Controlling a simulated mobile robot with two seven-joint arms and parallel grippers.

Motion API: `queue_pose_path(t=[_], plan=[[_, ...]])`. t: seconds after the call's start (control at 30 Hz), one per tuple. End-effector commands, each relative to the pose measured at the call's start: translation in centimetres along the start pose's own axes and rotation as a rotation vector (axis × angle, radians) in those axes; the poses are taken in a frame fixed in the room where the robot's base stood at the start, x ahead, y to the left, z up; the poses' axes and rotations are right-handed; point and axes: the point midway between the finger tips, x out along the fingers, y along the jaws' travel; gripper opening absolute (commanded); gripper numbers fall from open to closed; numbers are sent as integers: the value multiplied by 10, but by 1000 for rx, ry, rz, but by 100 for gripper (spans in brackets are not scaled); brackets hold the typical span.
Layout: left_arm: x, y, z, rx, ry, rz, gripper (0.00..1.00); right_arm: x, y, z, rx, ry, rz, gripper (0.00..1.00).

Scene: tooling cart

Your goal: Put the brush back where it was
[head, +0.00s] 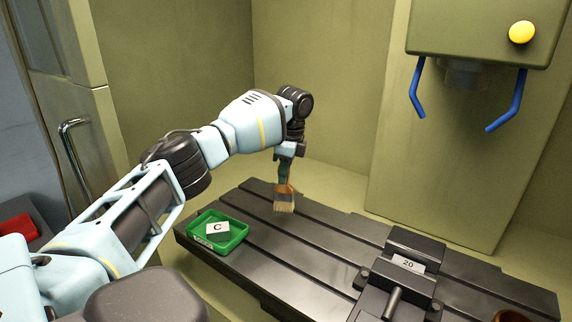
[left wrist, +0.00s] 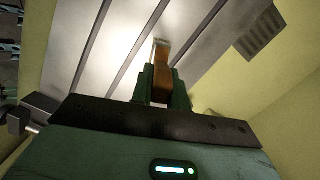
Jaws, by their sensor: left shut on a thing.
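The brush (head: 284,202) has pale bristles pointing down and an orange-brown handle. My left gripper (head: 286,172) is shut on the brush by its handle and holds it over the back left part of the slotted dark table (head: 320,232). I cannot tell whether the bristles touch the table. In the left wrist view the brush (left wrist: 161,75) sits between the green fingers of my left gripper (left wrist: 161,88), with the slotted table beyond it. My right gripper is not in view.
A green tray (head: 238,240) holding a block marked C (head: 217,229) sits at the table's left end. A vise (head: 405,268) labelled 20 stands to the right. A machine head (head: 480,35) with blue handles hangs above. The table between tray and vise is clear.

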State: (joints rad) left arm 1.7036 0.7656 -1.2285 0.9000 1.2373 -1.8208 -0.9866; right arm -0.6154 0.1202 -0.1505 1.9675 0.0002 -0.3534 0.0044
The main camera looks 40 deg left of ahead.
Motion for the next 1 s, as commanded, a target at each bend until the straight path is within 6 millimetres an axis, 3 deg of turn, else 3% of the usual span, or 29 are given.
queue_pose_path(t=[0.3, 1.0], plan=[[25, 0, -3, 0, -1, 1, 0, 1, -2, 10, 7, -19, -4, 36], [29, 0, -4, 0, 1, -1, 0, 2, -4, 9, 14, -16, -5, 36]])
